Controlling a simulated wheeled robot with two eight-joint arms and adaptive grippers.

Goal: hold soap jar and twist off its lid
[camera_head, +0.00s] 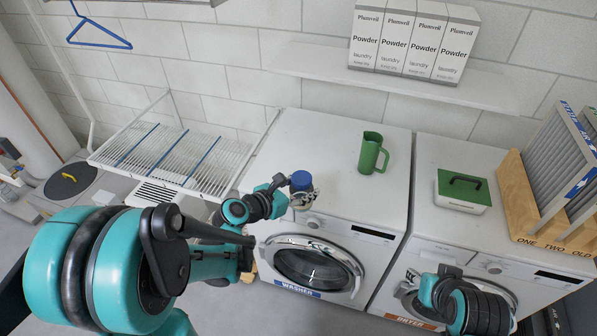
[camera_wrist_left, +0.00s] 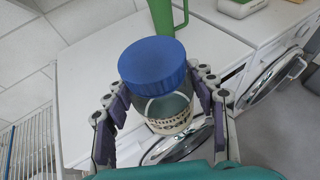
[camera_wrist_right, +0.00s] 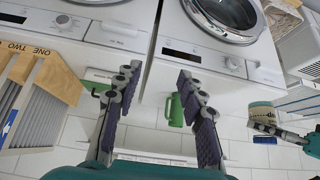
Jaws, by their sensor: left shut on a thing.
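The soap jar, a clear jar with a patterned label band (camera_wrist_left: 172,122) and a blue lid (camera_wrist_left: 153,64), is in my left gripper (camera_head: 301,200). The gripper's fingers are around the jar body, below the lid. In the head view the blue lid (camera_head: 301,180) is on top and the jar is upright near the washer's left front. My right gripper (camera_wrist_right: 160,95) is open and empty in the right wrist view. That view is upside down and shows the held jar (camera_wrist_right: 264,113) off to the right, apart from my right fingers. The right fingertips are unclear in the head view.
The washer (camera_head: 335,140) and dryer (camera_head: 480,160) stand side by side. A green jug (camera_head: 372,155) stands on the washer, a green-lidded box (camera_head: 462,190) on the dryer. A wooden rack (camera_head: 520,200) is at right. Powder boxes (camera_head: 412,40) sit on a shelf.

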